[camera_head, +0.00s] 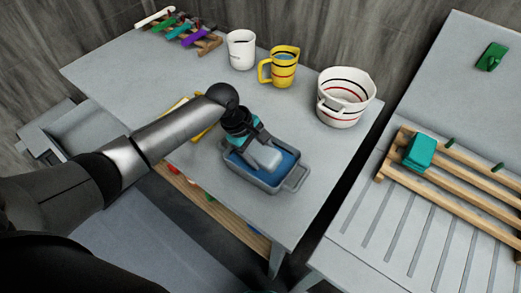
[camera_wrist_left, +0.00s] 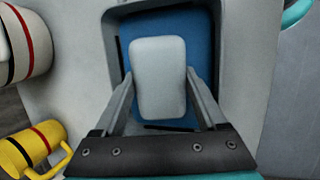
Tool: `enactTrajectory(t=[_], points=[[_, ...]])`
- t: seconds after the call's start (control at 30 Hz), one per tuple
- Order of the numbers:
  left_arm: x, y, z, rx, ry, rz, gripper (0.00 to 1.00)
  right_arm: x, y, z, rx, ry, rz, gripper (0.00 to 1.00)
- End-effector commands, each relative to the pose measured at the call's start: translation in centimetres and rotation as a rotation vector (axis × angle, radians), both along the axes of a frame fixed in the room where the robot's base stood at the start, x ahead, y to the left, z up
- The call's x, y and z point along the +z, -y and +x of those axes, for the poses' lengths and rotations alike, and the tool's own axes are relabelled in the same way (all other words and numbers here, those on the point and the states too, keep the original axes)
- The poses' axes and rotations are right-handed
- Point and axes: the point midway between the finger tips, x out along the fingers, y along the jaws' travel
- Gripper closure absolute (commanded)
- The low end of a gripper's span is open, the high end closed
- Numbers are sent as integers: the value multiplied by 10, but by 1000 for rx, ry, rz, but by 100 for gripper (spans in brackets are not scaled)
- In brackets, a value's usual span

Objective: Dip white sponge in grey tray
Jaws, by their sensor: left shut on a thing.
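The white sponge (camera_wrist_left: 158,78) is a pale block with rounded corners, held between the two fingers of my left gripper (camera_wrist_left: 158,88). In the head view the sponge (camera_head: 265,157) is over the blue inside of the grey tray (camera_head: 248,177), within its rim. The tray stands on the grey table and has a handle at its right end. My left gripper (camera_head: 256,142) points down into the tray from above. I cannot tell whether the sponge touches the blue liquid or surface. My right gripper is not in view.
Behind the tray stand a white mug (camera_head: 241,50), a yellow jug (camera_head: 281,68) and a white striped bucket (camera_head: 344,98). A rack with coloured tools (camera_head: 180,32) is at the back left. A teal sponge (camera_head: 419,152) sits on a wooden rack on the right table, across a gap.

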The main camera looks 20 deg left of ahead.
Motion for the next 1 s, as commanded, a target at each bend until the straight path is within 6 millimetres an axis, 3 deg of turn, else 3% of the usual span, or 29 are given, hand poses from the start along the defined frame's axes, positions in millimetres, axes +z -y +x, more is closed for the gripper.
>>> enactTrajectory(t=[1.0], points=[[0, -14, 5, -1, -1, -1, 71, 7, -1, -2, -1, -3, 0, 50]])
